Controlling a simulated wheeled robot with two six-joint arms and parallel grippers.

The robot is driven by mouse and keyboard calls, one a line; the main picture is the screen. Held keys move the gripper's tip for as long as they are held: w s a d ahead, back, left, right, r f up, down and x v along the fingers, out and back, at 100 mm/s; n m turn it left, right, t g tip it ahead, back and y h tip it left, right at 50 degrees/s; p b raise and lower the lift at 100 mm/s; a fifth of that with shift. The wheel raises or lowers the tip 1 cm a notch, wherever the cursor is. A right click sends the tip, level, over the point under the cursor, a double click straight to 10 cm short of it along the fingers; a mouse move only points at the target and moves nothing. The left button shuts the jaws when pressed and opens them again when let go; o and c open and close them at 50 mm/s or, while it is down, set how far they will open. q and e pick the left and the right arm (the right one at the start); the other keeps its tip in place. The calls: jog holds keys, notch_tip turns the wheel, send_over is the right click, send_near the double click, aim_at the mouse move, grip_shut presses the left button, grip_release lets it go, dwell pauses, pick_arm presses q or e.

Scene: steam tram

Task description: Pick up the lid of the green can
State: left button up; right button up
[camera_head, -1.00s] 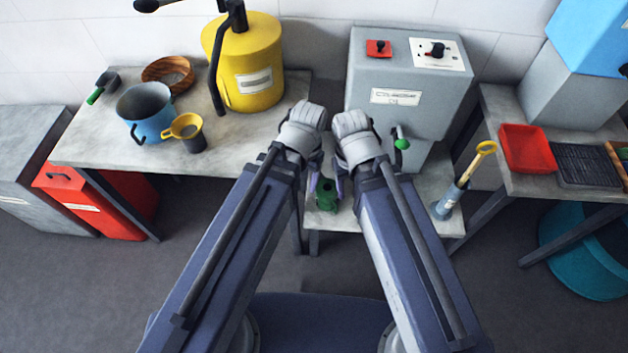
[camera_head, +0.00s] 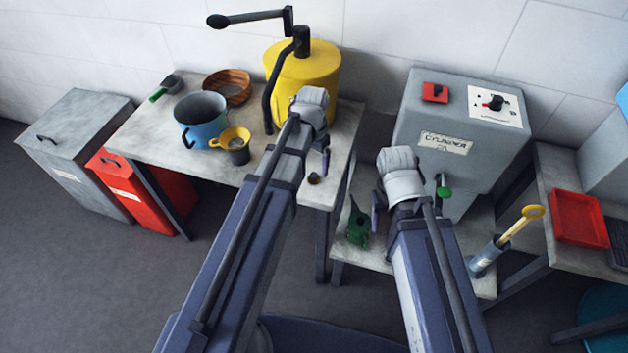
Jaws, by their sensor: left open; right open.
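The green can (camera_head: 357,228) stands on the low table between the two worktops, with its narrow spout pointing up. I cannot make out its lid as a separate part. My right gripper (camera_head: 378,208) is open just to the right of the can, and its hand and arm cover what lies behind. My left gripper (camera_head: 323,164) is open over the front right corner of the left worktop. A small dark round thing with a brownish rim (camera_head: 314,178) lies close below it; I cannot tell what it is.
The left worktop (camera_head: 140,132) bears a yellow drum (camera_head: 312,72), a blue pot (camera_head: 200,125), a yellow-rimmed cup (camera_head: 237,148) and a wooden bowl (camera_head: 227,88). A grey machine (camera_head: 455,120) stands behind my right gripper. A holder with a yellow-handled tool (camera_head: 487,258) stands right of my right arm.

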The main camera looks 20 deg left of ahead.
aim_at(314, 173)
pick_arm(q)
jog(key=shift+w+d+f+b, duration=0.1)
jog(key=shift+w+f+b, duration=0.05)
jog(key=shift+f+b, duration=1.2)
jog(key=shift+w+f+b, duration=0.1)
jog(key=shift+f+b, duration=1.15)
jog(key=shift+f, duration=0.15)
jog(key=shift+r, duration=0.1)
grip_shut()
